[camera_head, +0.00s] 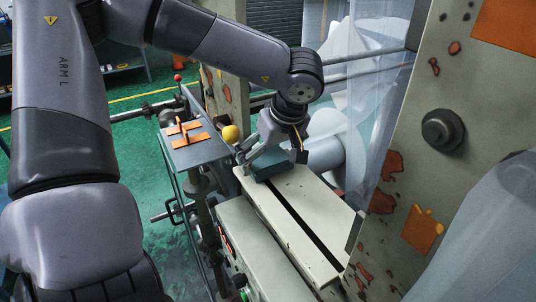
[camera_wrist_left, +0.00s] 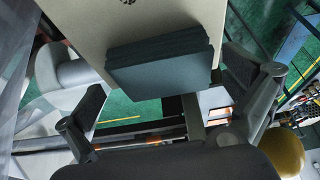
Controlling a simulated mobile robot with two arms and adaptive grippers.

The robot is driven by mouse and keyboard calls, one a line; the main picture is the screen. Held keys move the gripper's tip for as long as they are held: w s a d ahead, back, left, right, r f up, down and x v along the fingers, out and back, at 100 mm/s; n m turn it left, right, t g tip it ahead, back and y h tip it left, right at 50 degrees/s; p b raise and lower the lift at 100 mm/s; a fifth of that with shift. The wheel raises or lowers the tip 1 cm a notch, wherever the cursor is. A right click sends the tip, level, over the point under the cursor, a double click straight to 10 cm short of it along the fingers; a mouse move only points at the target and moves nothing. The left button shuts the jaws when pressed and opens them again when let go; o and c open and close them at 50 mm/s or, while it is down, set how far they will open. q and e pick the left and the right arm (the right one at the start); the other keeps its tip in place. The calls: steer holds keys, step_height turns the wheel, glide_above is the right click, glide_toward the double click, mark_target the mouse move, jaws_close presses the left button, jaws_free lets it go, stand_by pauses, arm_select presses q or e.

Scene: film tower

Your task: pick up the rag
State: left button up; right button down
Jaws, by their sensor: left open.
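The rag (camera_head: 268,165) is a folded, dark teal-blue block. It lies at the far end of the cream machine top (camera_head: 296,222), near its edge. My left gripper (camera_head: 272,156) is open just over the rag, with its fingers spread to either side. In the left wrist view the rag (camera_wrist_left: 160,66) sits between the two dark finger pads of the left gripper (camera_wrist_left: 165,78), with a gap on each side. Contact between finger and rag cannot be made out. My right gripper is in neither view.
A small grey stand (camera_head: 193,148) with orange pieces is left of the machine top. A yellow ball (camera_head: 231,134) is beside the gripper. A paint-chipped upright panel (camera_head: 440,110) and translucent film (camera_head: 360,110) rise to the right. Green floor (camera_head: 150,130) shows at left.

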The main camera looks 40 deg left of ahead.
arm_select(q)
steer(key=shift+a+f, duration=0.1)
steer(key=shift+f, duration=0.1)
steer(key=shift+s+r, duration=0.1)
steer(key=shift+s, duration=0.05)
steer(key=shift+c, duration=0.6)
steer(key=c, duration=1)
